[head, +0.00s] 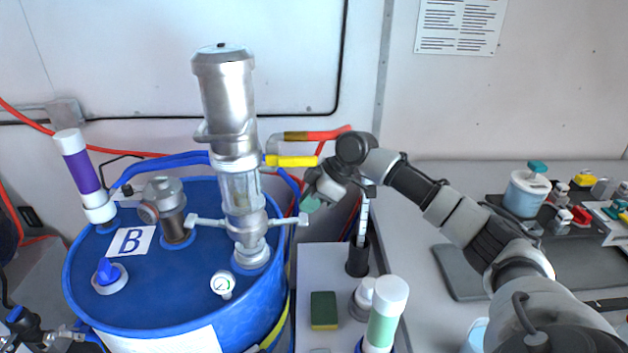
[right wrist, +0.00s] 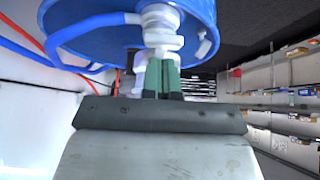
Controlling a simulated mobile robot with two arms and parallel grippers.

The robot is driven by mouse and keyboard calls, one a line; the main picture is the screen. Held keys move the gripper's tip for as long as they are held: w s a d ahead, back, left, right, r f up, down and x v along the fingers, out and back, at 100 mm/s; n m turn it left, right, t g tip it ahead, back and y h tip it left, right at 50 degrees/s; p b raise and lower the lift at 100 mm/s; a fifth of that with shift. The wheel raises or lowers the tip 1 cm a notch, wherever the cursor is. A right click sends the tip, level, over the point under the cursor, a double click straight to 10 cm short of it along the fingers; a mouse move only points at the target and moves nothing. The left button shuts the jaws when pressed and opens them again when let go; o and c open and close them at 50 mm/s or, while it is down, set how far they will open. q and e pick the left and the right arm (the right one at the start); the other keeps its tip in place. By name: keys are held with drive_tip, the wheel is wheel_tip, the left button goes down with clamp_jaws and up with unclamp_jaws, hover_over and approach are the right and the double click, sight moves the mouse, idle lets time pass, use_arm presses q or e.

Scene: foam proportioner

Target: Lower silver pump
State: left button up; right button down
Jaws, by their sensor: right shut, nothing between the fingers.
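The silver pump (head: 226,95) stands upright on the blue drum (head: 150,285), with a clear section under its metal cylinder and a crossbar (head: 285,221) near its base. My right gripper (head: 309,203) is just right of the pump's lower part, close to the crossbar's right end; its green fingertips are together. In the right wrist view, the shut fingers (right wrist: 162,77) point at the pump's lower part (right wrist: 160,32), with nothing visible between them. I cannot tell whether they touch it.
A purple-banded white cylinder (head: 81,170), a brown-grey fitting (head: 170,210) and a small gauge (head: 224,284) are on the drum. Blue and red hoses run behind. A green-banded bottle (head: 384,317) and a sponge (head: 324,310) stand right of it. A worktop (head: 425,215) lies farther right.

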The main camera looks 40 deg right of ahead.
drive_tip(key=shift+s+d+f, duration=0.2)
drive_tip(key=shift+s+f, duration=0.05)
drive_tip(key=shift+f, duration=0.35)
drive_tip(key=shift+w, duration=0.1)
wheel_tip(320, 180, down, 8)
drive_tip(key=b, duration=0.2)
drive_tip(key=shift+s+f+b, duration=0.2)
drive_tip(key=shift+b, duration=0.2)
drive_tip(key=shift+a, duration=0.15)
